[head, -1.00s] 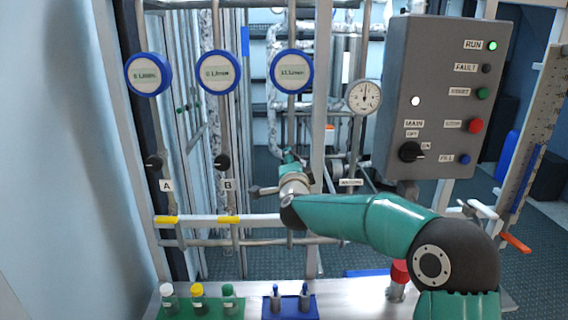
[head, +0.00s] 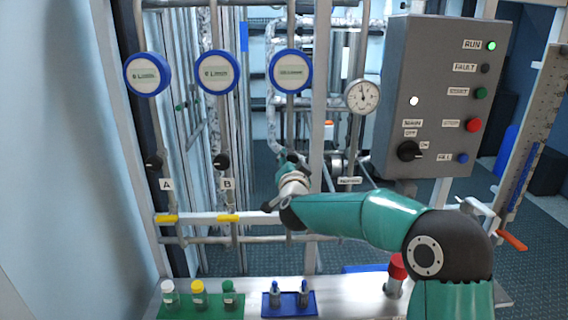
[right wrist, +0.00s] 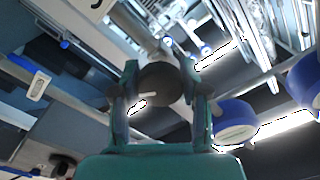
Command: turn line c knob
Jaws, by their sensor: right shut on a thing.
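A dark round knob (right wrist: 160,86) with a pale mark sits between the two fingers of my right gripper (right wrist: 160,70) in the right wrist view. The fingers are shut on it from both sides. In the head view my right gripper (head: 291,162) reaches the third line, below its round blue-rimmed display (head: 291,71). There the gripper and wrist hide most of the knob and its label. Knob A (head: 153,162) and knob B (head: 221,162) stand on the two lines to the left, each with a label below. My left gripper is not in view.
A grey control box (head: 440,100) with lights and a switch hangs at the right, near a dial gauge (head: 362,96). Below are a bench with a green vial rack (head: 205,312), a blue rack (head: 290,311) and a red-topped item (head: 397,268). Pipes cross behind my right arm.

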